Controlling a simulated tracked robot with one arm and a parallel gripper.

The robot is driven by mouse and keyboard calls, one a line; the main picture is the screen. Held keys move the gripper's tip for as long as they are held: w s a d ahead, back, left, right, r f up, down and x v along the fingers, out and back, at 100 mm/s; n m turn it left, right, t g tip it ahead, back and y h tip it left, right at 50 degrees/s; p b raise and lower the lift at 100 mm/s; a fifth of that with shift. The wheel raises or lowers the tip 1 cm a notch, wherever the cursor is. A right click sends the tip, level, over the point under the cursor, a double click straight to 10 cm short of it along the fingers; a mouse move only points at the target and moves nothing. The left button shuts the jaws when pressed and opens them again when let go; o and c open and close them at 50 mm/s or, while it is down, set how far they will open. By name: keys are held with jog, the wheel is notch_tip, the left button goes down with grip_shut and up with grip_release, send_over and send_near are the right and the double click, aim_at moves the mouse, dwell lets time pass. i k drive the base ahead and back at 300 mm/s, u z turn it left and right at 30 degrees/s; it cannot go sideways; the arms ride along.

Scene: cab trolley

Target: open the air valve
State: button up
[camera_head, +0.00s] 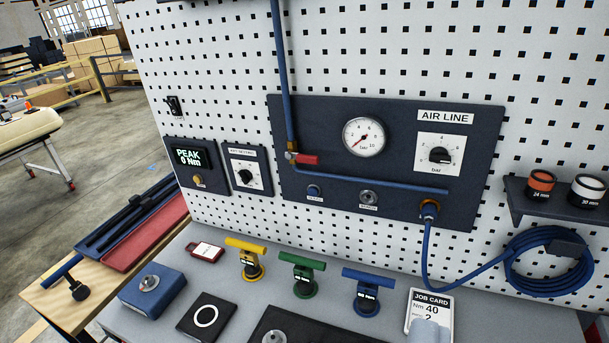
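The air valve (291,157) is a small brass fitting on the blue pipe, on the dark air line panel (400,112). Its red lever (307,160) sticks out to the right, crosswise to the vertical pipe (284,80) above it. The round pressure gauge (364,137) is right of the lever, its red needle pointing to the lower left, near zero. My gripper cannot be made out in this view. A pale rounded shape (422,331) at the bottom edge covers part of the job card; I cannot tell what it is.
A bar dial (439,155) and a hose outlet (429,209) sit right of the valve; a blue hose coil (548,262) hangs beyond. Yellow (247,258), green (303,274) and blue (367,291) T-handled tools stand on the bench below. The space before the lever looks clear.

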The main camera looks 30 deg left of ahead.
aim_at(301, 158)
jog(key=u, duration=0.35)
jog(key=i, duration=0.95)
jog(key=z, duration=0.3)
